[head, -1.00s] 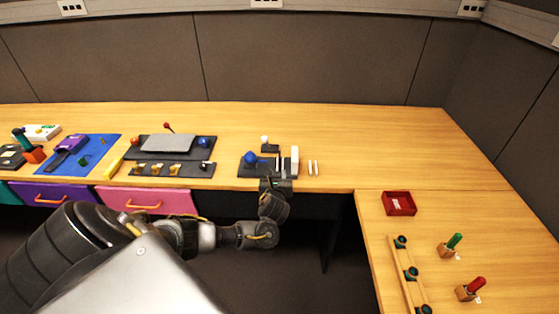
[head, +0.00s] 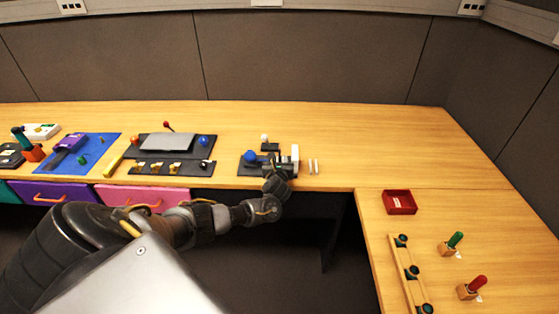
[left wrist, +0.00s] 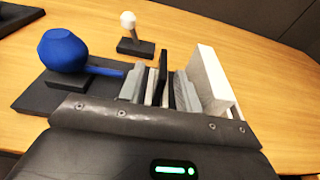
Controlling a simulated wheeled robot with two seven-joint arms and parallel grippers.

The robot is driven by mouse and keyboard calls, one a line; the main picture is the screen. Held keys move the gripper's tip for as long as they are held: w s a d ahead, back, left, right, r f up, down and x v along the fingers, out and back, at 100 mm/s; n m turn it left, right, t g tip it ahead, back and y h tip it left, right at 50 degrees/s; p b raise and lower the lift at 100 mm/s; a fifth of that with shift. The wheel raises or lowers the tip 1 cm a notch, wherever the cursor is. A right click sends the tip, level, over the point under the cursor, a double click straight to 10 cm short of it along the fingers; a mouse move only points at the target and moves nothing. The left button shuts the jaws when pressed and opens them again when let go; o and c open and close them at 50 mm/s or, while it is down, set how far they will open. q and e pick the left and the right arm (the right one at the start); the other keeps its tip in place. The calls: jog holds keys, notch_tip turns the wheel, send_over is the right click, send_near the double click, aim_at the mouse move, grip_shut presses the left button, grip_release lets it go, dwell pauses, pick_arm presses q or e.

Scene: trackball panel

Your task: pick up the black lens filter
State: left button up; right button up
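The black lens filter (left wrist: 163,66) stands upright as a thin dark plate in the left wrist view, in a row beside thin pale plates (left wrist: 152,84). My left gripper (left wrist: 160,92) is at this row, with its grey fingers apart on either side of the black filter and at least one pale plate. I see no clear contact on the filter. In the head view my left gripper (head: 277,165) is at the desk's front edge and hides most of the row. My right gripper is not in view.
A white block (left wrist: 212,80) stands just right of the fingers. A blue trackball (left wrist: 64,50) on a dark base is to the left, with a white knob (left wrist: 128,20) behind. Two thin pale pieces (head: 313,167) stand farther right. The desk behind is clear.

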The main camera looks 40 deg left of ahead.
pick_arm(q)
jog(key=shift+x, duration=1.45)
grip_shut()
